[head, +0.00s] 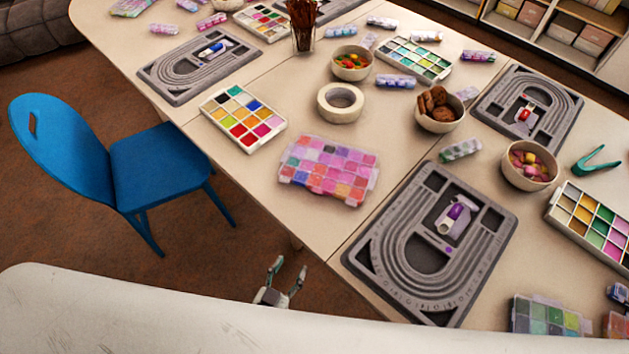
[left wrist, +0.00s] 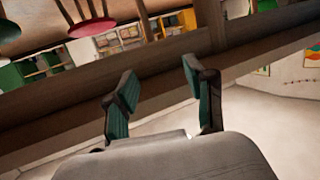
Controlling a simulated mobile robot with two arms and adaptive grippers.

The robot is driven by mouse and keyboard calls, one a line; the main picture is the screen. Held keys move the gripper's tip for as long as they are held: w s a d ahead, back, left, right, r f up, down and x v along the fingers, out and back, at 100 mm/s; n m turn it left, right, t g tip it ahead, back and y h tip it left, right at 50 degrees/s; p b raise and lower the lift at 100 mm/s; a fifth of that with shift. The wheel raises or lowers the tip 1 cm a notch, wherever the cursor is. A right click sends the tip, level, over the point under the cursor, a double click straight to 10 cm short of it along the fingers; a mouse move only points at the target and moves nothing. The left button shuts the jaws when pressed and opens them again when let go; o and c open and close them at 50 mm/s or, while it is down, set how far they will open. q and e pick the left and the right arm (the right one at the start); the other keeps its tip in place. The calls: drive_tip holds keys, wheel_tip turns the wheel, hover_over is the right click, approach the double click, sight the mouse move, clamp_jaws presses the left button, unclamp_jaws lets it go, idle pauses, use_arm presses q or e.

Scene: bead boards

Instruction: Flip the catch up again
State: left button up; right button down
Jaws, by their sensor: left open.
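The far right board (head: 551,121) carries a red and white piece (head: 524,114). The far left board (head: 169,86) carries a blue and white piece (head: 211,50). I cannot make out which part is a catch, or its position. My left gripper (head: 289,267) is open and empty, off the table's near edge, left of the nearest board. In the left wrist view, its fingers (left wrist: 158,78) stand apart with nothing between them. My right gripper is not in view.
A closed pink bead box (head: 328,170) lies left of the nearest board. A bowl of beads (head: 530,165) and an open tray of compartments (head: 592,225) are to its right. A blue chair (head: 150,160) stands at the table's left side. Bare tabletop lies around the pink box.

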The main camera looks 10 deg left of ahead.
use_arm(q)
wheel_tip(320, 180, up, 10)
drive_tip(key=w+t, duration=0.2)
drive_tip(key=t, duration=0.1)
drive_tip(key=p, duration=0.2)
approach(316, 192)
drive_tip(key=shift+n, duration=0.3)
drive_tip(key=x, duration=0.7)
drive_tip(key=shift+f, duration=0.15)
drive_tip(key=shift+w+d, duration=0.1)
drive_tip(key=shift+w, duration=0.55)
